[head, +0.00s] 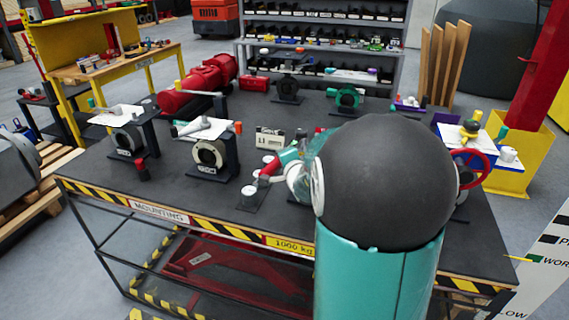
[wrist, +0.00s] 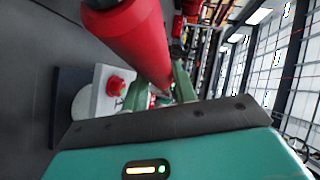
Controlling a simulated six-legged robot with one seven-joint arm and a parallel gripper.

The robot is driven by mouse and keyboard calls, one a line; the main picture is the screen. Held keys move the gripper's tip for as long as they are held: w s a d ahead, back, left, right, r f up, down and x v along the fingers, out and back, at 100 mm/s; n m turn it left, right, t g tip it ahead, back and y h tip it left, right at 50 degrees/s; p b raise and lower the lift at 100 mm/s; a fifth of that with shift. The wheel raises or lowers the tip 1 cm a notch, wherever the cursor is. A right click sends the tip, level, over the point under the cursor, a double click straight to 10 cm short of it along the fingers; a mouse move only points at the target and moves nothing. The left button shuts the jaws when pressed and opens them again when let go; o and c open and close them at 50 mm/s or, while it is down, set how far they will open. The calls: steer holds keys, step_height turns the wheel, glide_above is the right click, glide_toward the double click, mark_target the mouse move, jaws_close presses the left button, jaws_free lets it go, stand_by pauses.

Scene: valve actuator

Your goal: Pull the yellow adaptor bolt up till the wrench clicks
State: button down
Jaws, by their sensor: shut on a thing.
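My gripper (wrist: 158,88) shows green fingers in the wrist view, one on each side of a thick red cylindrical handle (wrist: 135,45). It is shut on this handle, though the contact point is partly hidden. I cannot tell whether the handle belongs to the wrench. I cannot make out a yellow adaptor bolt for certain. A small yellow part (head: 471,126) sits on the valve actuator at the table's right; my large arm link hides much of the area beside it.
The dark table (head: 190,195) has a striped front edge. Valve stands (head: 210,155) and (head: 127,140) occupy its left part, with a red actuator (head: 200,85) behind. A red handwheel (head: 471,170) is at the right. In the wrist view a red knob (wrist: 116,86) sits beside my fingers.

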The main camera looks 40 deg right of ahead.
steer(key=shift+r, duration=1.55)
